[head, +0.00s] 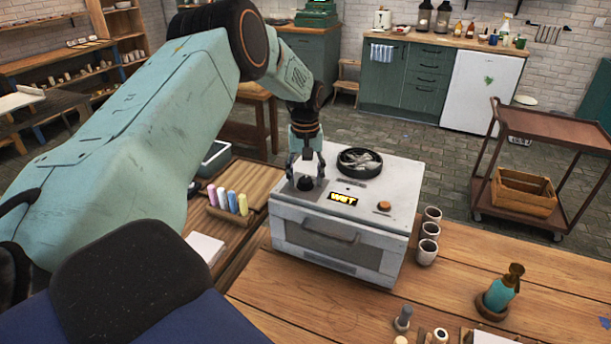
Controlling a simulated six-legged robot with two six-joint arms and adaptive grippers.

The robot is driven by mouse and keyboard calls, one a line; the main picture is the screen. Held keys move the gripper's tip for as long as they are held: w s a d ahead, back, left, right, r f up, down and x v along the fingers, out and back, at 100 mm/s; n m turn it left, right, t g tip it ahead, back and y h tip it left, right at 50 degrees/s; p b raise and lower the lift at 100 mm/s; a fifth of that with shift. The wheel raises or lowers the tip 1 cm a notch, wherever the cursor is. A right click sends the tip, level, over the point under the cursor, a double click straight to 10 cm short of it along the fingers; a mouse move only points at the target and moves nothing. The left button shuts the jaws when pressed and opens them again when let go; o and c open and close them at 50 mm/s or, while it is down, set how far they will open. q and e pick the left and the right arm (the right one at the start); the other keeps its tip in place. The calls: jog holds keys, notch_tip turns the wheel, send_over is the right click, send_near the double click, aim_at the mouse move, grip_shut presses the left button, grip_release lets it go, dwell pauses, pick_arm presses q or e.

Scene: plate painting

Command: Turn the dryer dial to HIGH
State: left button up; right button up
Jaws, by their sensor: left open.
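The dryer (375,228) is a white box on the wooden table, with a round black fan grille (360,161) on top and a handle on its front. A small black dial (305,184) sits on the top at the left. A yellow-lettered display (343,199) is right of the dial; its word is too small to read surely. My left gripper (305,180) points down at the dial, open, with one finger on each side of it. I cannot tell whether the fingers touch it. The dial's pointer and marks cannot be made out. My right gripper is out of view.
An orange button (384,206) is on the dryer top. Several cups (428,240) stand close to its right side. Colored sticks (232,202) stand to its left. The table (330,305) is bare in front of the dryer.

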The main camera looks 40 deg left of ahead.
pick_arm(q)
jog(key=c, duration=1.1)
jog(key=shift+c, duration=0.2)
jog(key=shift+m, duration=0.3)
jog(key=m+p, duration=0.1)
jog(key=m, duration=0.2)
jog(key=shift+r, duration=0.1)
jog(key=m, duration=0.3)
jog(key=shift+m, duration=0.3)
jog(key=m, duration=0.4)
jog(key=shift+a, duration=0.1)
jog(key=shift+m, duration=1.9)
